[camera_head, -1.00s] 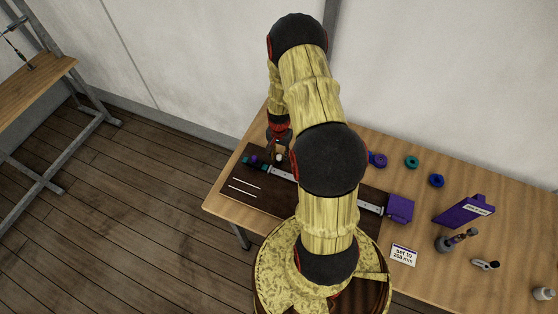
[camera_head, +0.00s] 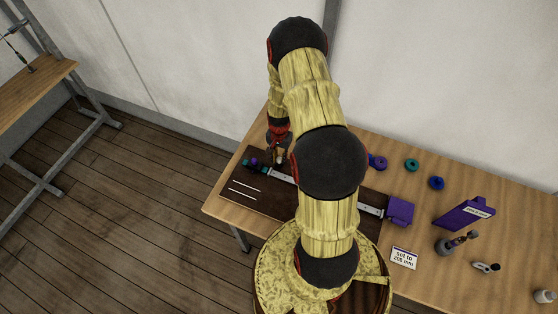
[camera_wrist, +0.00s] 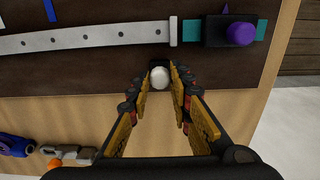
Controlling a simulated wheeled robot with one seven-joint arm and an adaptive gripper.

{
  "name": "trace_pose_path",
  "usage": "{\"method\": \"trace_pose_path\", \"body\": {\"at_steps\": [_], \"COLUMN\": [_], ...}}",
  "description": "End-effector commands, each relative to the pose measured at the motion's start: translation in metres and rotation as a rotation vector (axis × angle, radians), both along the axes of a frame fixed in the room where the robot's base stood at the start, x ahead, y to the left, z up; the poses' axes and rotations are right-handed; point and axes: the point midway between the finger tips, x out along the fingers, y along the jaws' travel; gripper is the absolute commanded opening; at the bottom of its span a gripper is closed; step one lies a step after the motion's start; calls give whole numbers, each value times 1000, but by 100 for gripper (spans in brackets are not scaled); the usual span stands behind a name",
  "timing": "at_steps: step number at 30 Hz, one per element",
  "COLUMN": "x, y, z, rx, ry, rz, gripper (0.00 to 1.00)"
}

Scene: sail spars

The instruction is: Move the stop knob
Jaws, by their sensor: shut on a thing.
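A white round knob (camera_wrist: 160,77) on a small dark base sits at the near edge of the dark board (camera_wrist: 60,80) in the wrist view. My gripper (camera_wrist: 163,88) has its fingers on both sides of this knob and is shut on it. In the head view my gripper (camera_head: 278,148) is low over the board's far left part, and the arm hides much of the board. A pale marked rail (camera_wrist: 90,38) runs along the board to an end piece (camera_wrist: 173,31). A purple knob (camera_wrist: 241,34) stands on a dark block beside a teal strip (camera_wrist: 262,28).
A purple block (camera_head: 400,210) stands at the rail's right end. A card (camera_head: 403,257) reads "set to" and a mm figure. Blue and teal rings (camera_head: 411,162), a purple stand (camera_head: 464,211) and small tools (camera_head: 486,266) lie on the table's right side. A wall is behind.

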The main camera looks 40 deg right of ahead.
Motion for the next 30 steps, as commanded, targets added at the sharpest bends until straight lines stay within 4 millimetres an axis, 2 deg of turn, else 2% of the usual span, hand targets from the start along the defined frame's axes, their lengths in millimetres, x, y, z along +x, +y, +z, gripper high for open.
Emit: {"method": "trace_pose_path", "body": {"at_steps": [23,24,30], "x": [0,0,0], "y": [0,0,0], "z": [13,12,12], "rx": [0,0,0], "ry": [0,0,0], "rz": [0,0,0], "gripper": [0,22,33]}}
